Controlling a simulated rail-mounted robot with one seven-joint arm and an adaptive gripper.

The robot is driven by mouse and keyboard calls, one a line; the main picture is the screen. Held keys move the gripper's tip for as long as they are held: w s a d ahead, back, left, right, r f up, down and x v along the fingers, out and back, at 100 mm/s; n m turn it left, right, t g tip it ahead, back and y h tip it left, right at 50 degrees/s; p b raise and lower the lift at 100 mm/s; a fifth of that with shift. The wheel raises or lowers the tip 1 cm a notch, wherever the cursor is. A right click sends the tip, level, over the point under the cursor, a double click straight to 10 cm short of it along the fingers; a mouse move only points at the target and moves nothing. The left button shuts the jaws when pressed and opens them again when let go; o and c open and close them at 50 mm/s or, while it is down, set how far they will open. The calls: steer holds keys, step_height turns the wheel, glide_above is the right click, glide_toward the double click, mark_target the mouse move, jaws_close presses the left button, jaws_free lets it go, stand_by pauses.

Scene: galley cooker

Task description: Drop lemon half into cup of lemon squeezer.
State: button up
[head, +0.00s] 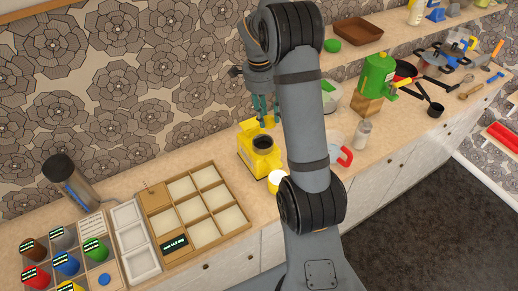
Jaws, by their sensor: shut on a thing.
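The yellow lemon squeezer (259,163) stands on the counter left of my arm, with its round dark cup (263,143) facing up. My gripper (265,113) points down just above and behind the cup in the picture. Its teal fingers are shut on a small yellow thing, seemingly the lemon half (267,122), which is partly hidden by the fingers. The lemon half appears apart from the cup, but its exact height above it is hard to tell. Yellow squeezer parts behind make its outline unclear.
A pale yellow round thing (276,181) sits in front of the squeezer, partly behind my arm. A wooden compartment tray (150,200) lies to the left. A green-and-wood appliance (376,82), a glass jar (362,133) and a red-handled jug (345,156) stand to the right.

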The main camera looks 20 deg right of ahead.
step_height(320, 180, down, 2)
steer(key=shift+f+b, duration=0.1)
steer(key=shift+b, duration=0.35)
steer(key=shift+c, duration=0.2)
steer(key=o, duration=1.1)
steer(key=shift+o, duration=0.2)
steer(key=shift+r, duration=0.2)
step_height(320, 180, up, 12)
steer(key=a, duration=0.1)
steer(key=shift+a+f, duration=0.15)
steer(key=shift+a, duration=0.05)
steer(key=f, duration=0.4)
steer(key=d+f, duration=0.1)
steer(key=f, duration=0.7)
steer(key=shift+s+d+f, duration=0.15)
steer(key=shift+d, duration=0.05)
step_height(320, 180, up, 6)
steer(key=p, duration=0.4)
steer(key=shift+f, duration=0.15)
